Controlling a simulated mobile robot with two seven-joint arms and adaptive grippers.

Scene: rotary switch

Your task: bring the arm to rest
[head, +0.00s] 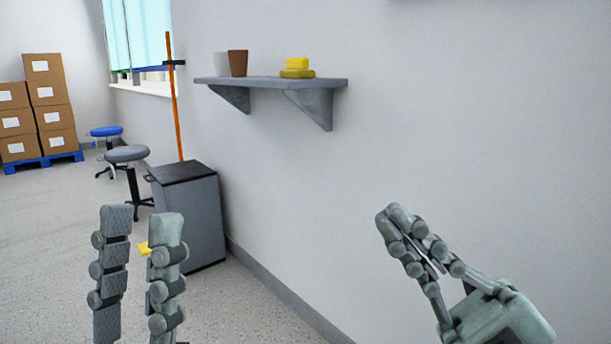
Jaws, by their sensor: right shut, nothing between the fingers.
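My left gripper (141,215) stands upright at the lower left with its two fingers apart, and nothing shows between them except a bit of yellow behind. My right gripper (391,214) is at the lower right, in front of the bare wall. It tilts up and to the left, and its fingers are shut together with nothing held. No rotary switch can be made out in this view.
A grey cabinet (201,222), stools (127,154) and stacked boxes (52,93) stand left. The wall around my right gripper is clear.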

